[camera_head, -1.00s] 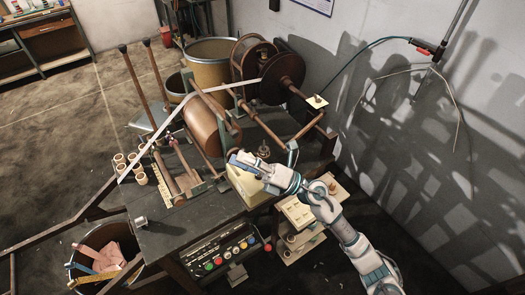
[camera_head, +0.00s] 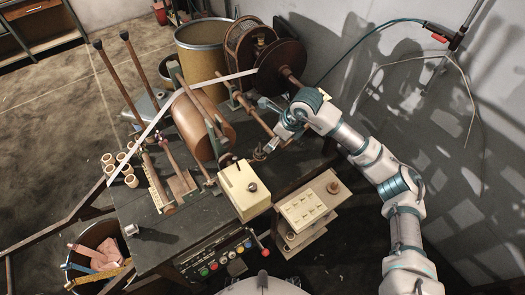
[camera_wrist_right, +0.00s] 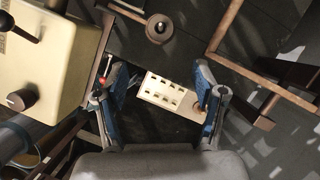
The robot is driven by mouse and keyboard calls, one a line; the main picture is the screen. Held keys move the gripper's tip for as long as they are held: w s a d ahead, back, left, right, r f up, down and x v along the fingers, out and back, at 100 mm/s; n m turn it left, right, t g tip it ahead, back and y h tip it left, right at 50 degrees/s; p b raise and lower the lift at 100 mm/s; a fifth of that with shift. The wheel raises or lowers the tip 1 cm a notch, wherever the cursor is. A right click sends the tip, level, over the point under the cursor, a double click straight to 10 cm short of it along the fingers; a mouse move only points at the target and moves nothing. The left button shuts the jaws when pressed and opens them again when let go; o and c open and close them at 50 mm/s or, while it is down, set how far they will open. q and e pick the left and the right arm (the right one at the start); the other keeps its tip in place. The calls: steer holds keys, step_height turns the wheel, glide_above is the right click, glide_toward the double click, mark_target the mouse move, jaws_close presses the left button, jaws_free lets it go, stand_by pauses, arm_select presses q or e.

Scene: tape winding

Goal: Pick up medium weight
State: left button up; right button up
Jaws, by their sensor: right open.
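A dark round disc with an upright stem (camera_head: 259,153) stands near the back right of the black workbench (camera_head: 160,245). It looks like a weight, but I cannot tell if it is the medium one. In the wrist view the disc (camera_wrist_right: 160,28) lies beyond the fingertips at the top, apart from them. My right gripper (camera_head: 266,128) is open and empty, just above and beside the disc in the head view. In the wrist view the right gripper's (camera_wrist_right: 163,78) fingers stand wide apart, with nothing held. My left gripper is not in view.
A cream box (camera_head: 243,188) with a knob stands close by on the bench. A slotted cream panel (camera_head: 305,207) and round brown piece (camera_head: 333,187) sit to its right. A roller (camera_head: 205,130) and horizontal bar (camera_head: 258,118) border the disc. The wall is right.

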mark_target(260, 150)
steer(key=a+f, duration=0.1)
steer(key=f, duration=0.1)
steer(key=w+a+f, duration=0.1)
steer(key=a+f, duration=0.1)
steer(key=a+f+p, duration=0.1)
steer(key=a+f, duration=0.1)
steer(key=shift+w+f, duration=0.35)
steer(key=shift+w, duration=0.05)
steer(key=f, duration=0.2)
steer(key=w+f, duration=0.1)
steer(key=shift+d+f, duration=0.1)
steer(key=shift+d, duration=0.2)
steer(key=shift+w+d+f, duration=0.1)
steer(key=shift+d, duration=0.4)
steer(key=shift+c, duration=0.3)
steer(key=shift+a, duration=0.8)
jaws_close()
steer(key=shift+d+r, duration=0.3)
steer(key=shift+r, duration=0.2)
steer(key=r, duration=0.8)
steer(key=shift+a+r+b, duration=0.2)
steer(key=shift+r+b, duration=0.2)
steer(key=shift+d+r, duration=0.1)
steer(key=shift+r, duration=0.15)
